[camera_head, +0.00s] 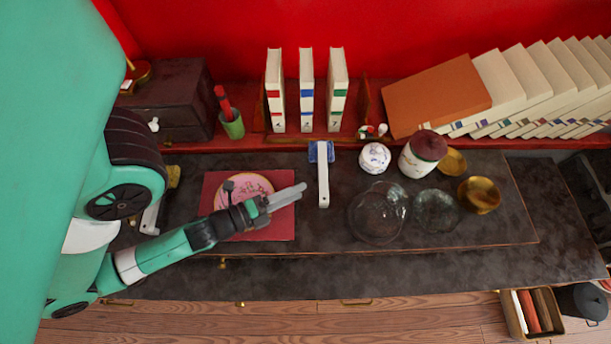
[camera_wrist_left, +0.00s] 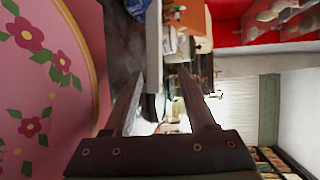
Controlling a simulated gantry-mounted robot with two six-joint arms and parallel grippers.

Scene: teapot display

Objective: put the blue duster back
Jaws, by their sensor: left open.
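The blue duster (camera_head: 322,151) lies on the dark raised board, its blue head against the red ledge at the back and its white handle pointing toward the front. My left gripper (camera_head: 300,190) is open and empty, just left of the handle and apart from it in the head view. In the left wrist view, a white bar (camera_wrist_left: 153,40), which looks like the handle, shows between and beyond the fingers of my left gripper (camera_wrist_left: 160,85). My right gripper is not in view.
A pink plate (camera_head: 245,185) on a red mat (camera_head: 275,230) lies under my left gripper. A glass teapot (camera_head: 378,215), a white ball-like pot (camera_head: 375,157) and a lidded jar (camera_head: 420,153) stand right of the duster. A yellow-headed duster (camera_head: 173,176) lies at the left. Books (camera_head: 307,90) stand behind.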

